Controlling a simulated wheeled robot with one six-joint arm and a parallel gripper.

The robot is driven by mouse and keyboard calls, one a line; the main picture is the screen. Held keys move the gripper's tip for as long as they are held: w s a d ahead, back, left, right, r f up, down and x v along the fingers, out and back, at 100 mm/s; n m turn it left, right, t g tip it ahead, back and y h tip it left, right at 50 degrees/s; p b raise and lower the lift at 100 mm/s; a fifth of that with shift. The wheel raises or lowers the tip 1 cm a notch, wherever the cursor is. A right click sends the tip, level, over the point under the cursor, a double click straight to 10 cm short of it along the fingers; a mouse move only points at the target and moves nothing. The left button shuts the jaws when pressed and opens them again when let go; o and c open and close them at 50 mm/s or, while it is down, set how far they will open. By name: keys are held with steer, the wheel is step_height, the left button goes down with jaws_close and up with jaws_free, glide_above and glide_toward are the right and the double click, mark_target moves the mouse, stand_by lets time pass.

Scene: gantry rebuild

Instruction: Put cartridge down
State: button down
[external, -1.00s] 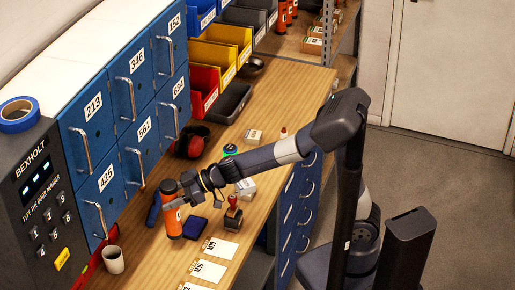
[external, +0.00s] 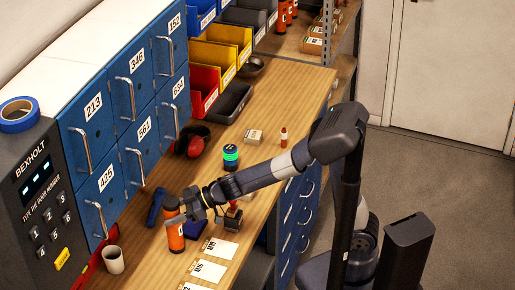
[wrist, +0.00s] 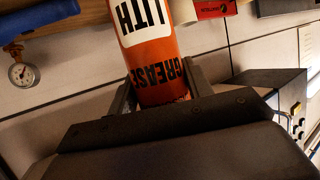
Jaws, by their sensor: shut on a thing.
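The orange grease cartridge (external: 176,239) with a dark grey band is upright or nearly so at the bench's left side, in the external view. My gripper (external: 183,212) is shut on its upper part from the right. In the wrist view, the cartridge (wrist: 150,50) with its white label and black lettering sits between my two gripper fingers (wrist: 162,92). I cannot tell whether its base touches the wooden bench (external: 290,88).
A blue pad (external: 196,230) and a stamp (external: 232,217) stand close right. White numbered cards (external: 221,249) lie in front. A beige cup (external: 113,260) is left, a blue-handled tool (external: 156,207) behind. The blue lockers (external: 93,110) border the left.

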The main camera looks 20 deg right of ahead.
steer(key=c, duration=0.7)
jaws_free()
steer(key=shift+o, duration=0.2)
steer(key=shift+r, duration=0.1)
steer(key=shift+d+r, duration=0.15)
steer(key=shift+d, duration=0.1)
steer(key=p+v, duration=0.2)
steer(key=v, duration=0.9)
steer(key=shift+d+p, duration=0.3)
steer(key=shift+p, duration=0.1)
steer(key=shift+s, duration=0.1)
